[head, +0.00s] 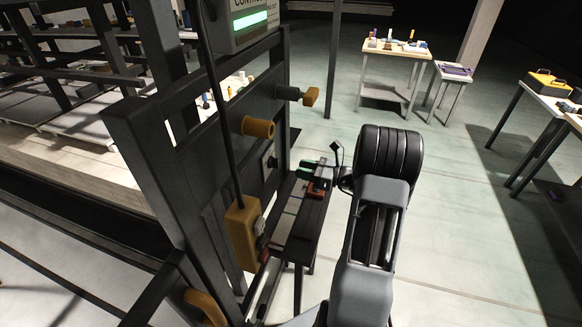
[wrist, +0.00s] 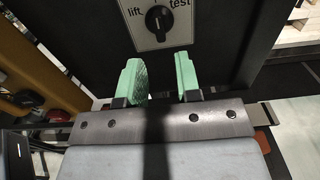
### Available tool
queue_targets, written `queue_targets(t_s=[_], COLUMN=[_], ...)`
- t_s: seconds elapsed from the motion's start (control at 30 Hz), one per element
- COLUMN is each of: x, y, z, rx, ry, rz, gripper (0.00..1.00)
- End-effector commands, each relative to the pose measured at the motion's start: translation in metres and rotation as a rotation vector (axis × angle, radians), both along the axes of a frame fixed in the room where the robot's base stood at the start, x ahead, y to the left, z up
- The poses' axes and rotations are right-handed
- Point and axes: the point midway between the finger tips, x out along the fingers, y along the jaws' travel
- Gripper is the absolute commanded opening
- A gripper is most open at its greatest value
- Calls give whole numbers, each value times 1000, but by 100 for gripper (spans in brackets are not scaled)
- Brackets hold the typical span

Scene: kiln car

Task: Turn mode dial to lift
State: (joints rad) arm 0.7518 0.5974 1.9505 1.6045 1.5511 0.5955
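The mode dial (wrist: 159,19) is a round black knob on a white plate, in the wrist view at top centre. The plate reads "lift" on the left and "test" on the right, and its top edge is cut off. In the head view my gripper (head: 318,165) is beside the dark panel, near the pale dial plate (head: 267,160).
A yellow pendant box (head: 243,232) hangs by a cable on the frame's near side. Orange-yellow knobs (head: 258,127) stick out of the dark panel above. A dark narrow bench (head: 306,222) lies below my gripper.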

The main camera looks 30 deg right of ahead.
Motion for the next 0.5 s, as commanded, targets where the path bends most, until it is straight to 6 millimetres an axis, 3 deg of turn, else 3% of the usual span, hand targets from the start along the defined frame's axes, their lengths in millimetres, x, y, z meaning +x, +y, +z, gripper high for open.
queue_targets(t_s=[0.5], x=[28], y=[29], z=[0], rx=[-2], ry=[1], rz=[2], gripper=[31])
